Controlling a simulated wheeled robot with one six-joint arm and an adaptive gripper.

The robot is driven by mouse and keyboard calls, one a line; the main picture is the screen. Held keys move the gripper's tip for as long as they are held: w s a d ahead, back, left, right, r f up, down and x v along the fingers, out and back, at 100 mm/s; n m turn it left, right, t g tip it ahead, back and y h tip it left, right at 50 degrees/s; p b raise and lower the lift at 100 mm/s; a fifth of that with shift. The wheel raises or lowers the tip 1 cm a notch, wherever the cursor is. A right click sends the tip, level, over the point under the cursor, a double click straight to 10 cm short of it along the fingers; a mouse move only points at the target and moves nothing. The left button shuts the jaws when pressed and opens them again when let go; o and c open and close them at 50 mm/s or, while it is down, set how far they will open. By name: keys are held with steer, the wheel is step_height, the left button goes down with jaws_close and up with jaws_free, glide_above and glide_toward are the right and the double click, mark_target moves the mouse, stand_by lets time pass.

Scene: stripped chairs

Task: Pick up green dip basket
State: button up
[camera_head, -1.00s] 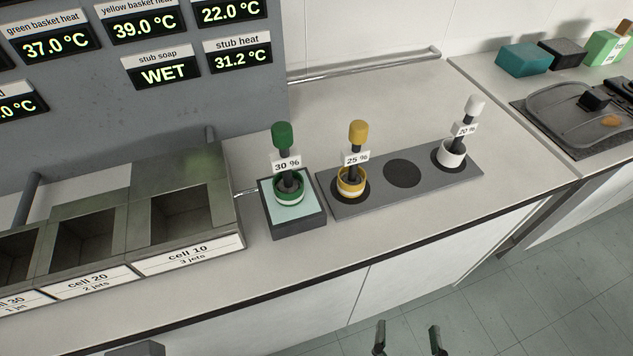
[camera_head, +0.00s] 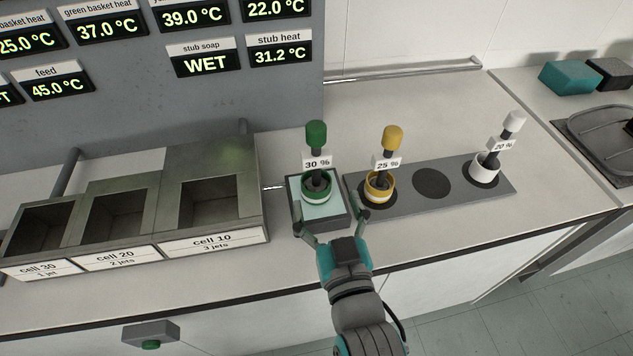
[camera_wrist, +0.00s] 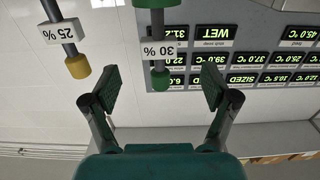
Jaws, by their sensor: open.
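The green dip basket (camera_head: 316,186) stands upright on a square pad with a pale top (camera_head: 332,213). It has a green knob on a dark stem and a "30 %" tag. My gripper (camera_head: 331,221) is open, in front of the basket and slightly to its right in the head view, with its fingers beside the pad's front. In the wrist view the picture is upside down; the green knob (camera_wrist: 160,78) and stem show between and beyond the open fingers (camera_wrist: 157,90). Whether the fingers touch anything cannot be told.
A yellow basket (camera_head: 380,185) marked "25 %" and a white basket (camera_head: 485,168) marked "20 %" stand on a grey rack (camera_head: 455,196) with an empty dark spot (camera_head: 432,183). Open metal cells (camera_head: 210,240) stand left. A display panel (camera_head: 200,110) rises behind. Counter behind the rack is clear.

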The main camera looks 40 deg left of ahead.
mark_target(317, 167)
steer(key=x, duration=0.9)
steer(key=shift+w+a+r, duration=0.1)
steer(key=shift+w+a, duration=0.1)
steer(key=shift+w, duration=0.15)
steer(key=shift+c, duration=0.2)
jaws_close()
